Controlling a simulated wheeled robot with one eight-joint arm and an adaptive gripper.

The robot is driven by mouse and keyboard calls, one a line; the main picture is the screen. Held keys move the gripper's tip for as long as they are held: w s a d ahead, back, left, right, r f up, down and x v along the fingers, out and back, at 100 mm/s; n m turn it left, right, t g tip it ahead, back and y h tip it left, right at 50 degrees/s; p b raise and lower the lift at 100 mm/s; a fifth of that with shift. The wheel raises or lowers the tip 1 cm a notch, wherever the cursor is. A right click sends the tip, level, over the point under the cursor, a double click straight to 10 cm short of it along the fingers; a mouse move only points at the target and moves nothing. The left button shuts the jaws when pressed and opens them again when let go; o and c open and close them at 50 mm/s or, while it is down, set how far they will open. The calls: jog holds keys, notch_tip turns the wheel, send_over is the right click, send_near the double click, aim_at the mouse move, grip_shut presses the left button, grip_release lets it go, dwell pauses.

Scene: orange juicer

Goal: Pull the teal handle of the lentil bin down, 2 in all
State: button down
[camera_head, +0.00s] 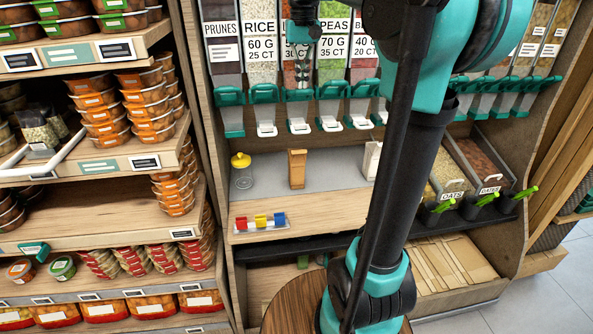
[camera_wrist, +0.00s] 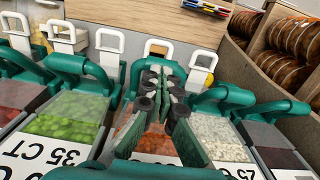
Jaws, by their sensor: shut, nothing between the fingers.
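The lentil bin is the one with orange-red contents between the rice and peas bins; its contents (camera_wrist: 157,142) show in the wrist view, and its label is partly covered by my arm in the head view. Its teal handle (camera_head: 298,97) is at the bin's lower front, with a white spout piece (camera_head: 299,127) below. My gripper (camera_head: 301,84) points down in front of this bin, just above or at the handle. In the wrist view my gripper (camera_wrist: 160,80) is shut and empty, overlapping the handle arch. I cannot tell whether the fingers touch it.
The rice bin (camera_head: 262,70) and peas bin (camera_head: 331,70) stand close on either side, with similar teal handles. Below are a counter (camera_head: 275,210), a yellow-lidded jar (camera_head: 242,172), a brown paper bag (camera_head: 297,168) and a rack of coloured clips (camera_head: 261,221). Packed food shelves stand left.

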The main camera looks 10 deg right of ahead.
aim_at(302, 90)
jog(key=r, duration=0.3)
jog(key=shift+w+r, duration=0.25)
jog(key=shift+r, duration=0.05)
jog(key=shift+f, duration=0.15)
dwell(0.4)
jog(key=shift+f, duration=1)
jog(key=shift+s+f, duration=0.2)
jog(key=shift+f, duration=0.55)
jog(key=shift+s+f, duration=0.15)
jog(key=shift+f, duration=0.65)
jog(key=shift+s+f, duration=0.2)
jog(key=shift+f, duration=0.55)
jog(key=shift+r, duration=0.1)
notch_tip(302, 90, up, 7)
jog(key=w, duration=0.1)
